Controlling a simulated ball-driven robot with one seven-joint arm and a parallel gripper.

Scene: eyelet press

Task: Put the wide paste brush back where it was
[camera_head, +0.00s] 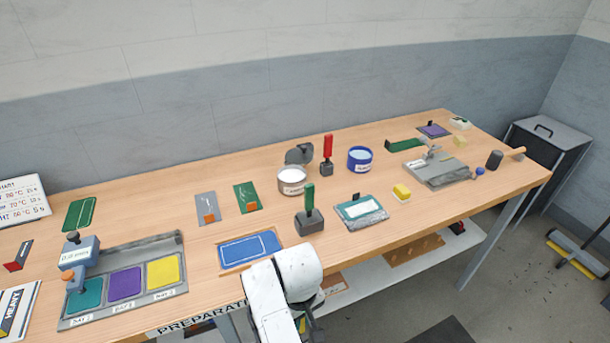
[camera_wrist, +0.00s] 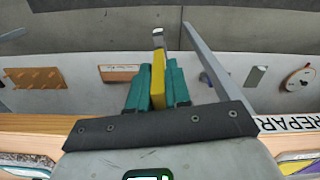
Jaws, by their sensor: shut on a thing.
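My gripper (camera_wrist: 157,72) is shut on a narrow yellow thing (camera_wrist: 158,82), held between its teal fingers. The yellow thing appears to be the wide paste brush seen edge-on, with a grey piece at its far end; its bristles cannot be made out. In the head view my white arm reaches down at the table's front edge, and the held thing is hidden there. A white paste pot (camera_head: 291,181) and a blue pot (camera_head: 360,159) stand on the table (camera_head: 160,205). A green-handled tool (camera_head: 309,212) and a red-handled tool (camera_head: 327,157) stand upright in grey bases.
A blue mat (camera_head: 250,250) lies just behind my arm. A grey tray (camera_head: 172,245) with coloured pads is at the left. A teal-edged plate (camera_head: 361,211) and a yellow block (camera_head: 401,193) lie to the right. A pegged wooden rack (camera_wrist: 42,78) shows in the wrist view.

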